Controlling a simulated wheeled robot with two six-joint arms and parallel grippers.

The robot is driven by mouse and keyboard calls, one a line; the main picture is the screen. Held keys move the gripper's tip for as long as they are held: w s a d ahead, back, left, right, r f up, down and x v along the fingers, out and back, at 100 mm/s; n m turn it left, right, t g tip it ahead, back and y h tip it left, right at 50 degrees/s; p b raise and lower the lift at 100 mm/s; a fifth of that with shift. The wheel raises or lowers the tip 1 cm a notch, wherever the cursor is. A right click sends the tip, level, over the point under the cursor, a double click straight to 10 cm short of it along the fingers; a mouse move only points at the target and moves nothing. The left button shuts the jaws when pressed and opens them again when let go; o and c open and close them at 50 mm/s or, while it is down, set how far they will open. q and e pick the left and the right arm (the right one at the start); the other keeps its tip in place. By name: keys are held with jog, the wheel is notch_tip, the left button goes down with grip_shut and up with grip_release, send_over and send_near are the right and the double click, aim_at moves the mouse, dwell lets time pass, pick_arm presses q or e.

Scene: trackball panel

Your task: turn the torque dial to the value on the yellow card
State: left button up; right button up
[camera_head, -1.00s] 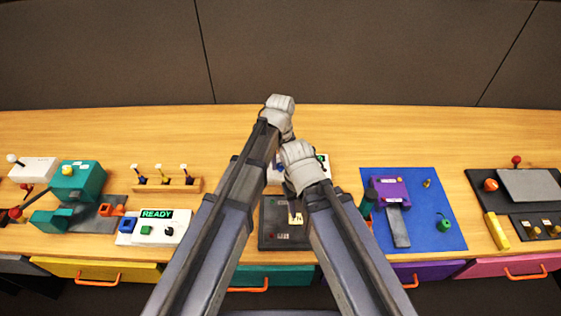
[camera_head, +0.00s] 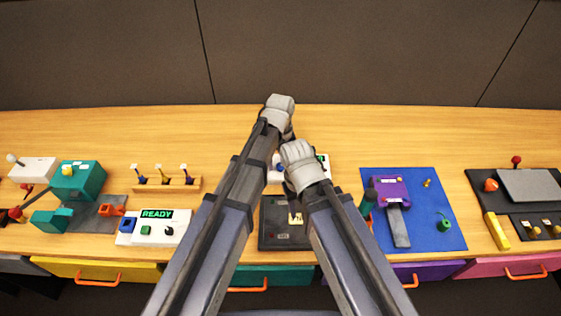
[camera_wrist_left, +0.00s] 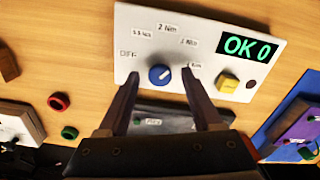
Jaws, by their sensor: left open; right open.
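A white panel (camera_wrist_left: 200,50) fills the upper middle of the left wrist view. It bears a blue dial (camera_wrist_left: 159,75) with a light mark on its right side. Small labels arc around it, among them OFF and 2 Nm; others are hard to read. My left gripper (camera_wrist_left: 160,78) is open, one fingertip on each side of the dial in that view; I cannot tell whether they touch it. In the head view my left gripper (camera_head: 280,106) and right gripper (camera_head: 298,156) largely hide the panel. The right fingers are hidden. I cannot make out a yellow card for certain.
The panel also has a green display (camera_wrist_left: 247,47) reading OK 0 and a yellow block (camera_wrist_left: 228,82). A blue mat (camera_head: 440,190) lies right, a READY box (camera_head: 150,229) left. Bare table lies behind.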

aim_at(278, 166)
jog(key=shift+r, duration=0.1)
pick_arm(q)
notch_tip(278, 166, up, 8)
jog(key=p, duration=0.8)
jog(key=shift+f, duration=0.1)
pick_arm(e)
notch_tip(278, 166, up, 8)
jog(key=shift+f, duration=0.2)
pick_arm(q)
jog(key=shift+a, duration=0.1)
jog(key=shift+s+a+n, duration=0.2)
jog(key=shift+a+n, duration=0.1)
jog(key=shift+n, duration=0.2)
jog(key=s+a+n, duration=0.5)
jog(key=a+n, duration=0.3)
jog(key=n, duration=0.8)
jog(key=s+a+n, duration=0.6)
jog(key=a+n, duration=0.3)
jog(key=n, duration=0.7)
jog(key=s+d+m+y, duration=0.1)
jog(key=s+d+m, duration=0.2)
jog(key=d, duration=0.8)
jog(key=shift+s+d+m, duration=0.3)
jog(key=shift+s+m, duration=0.1)
jog(key=shift+s, duration=0.8)
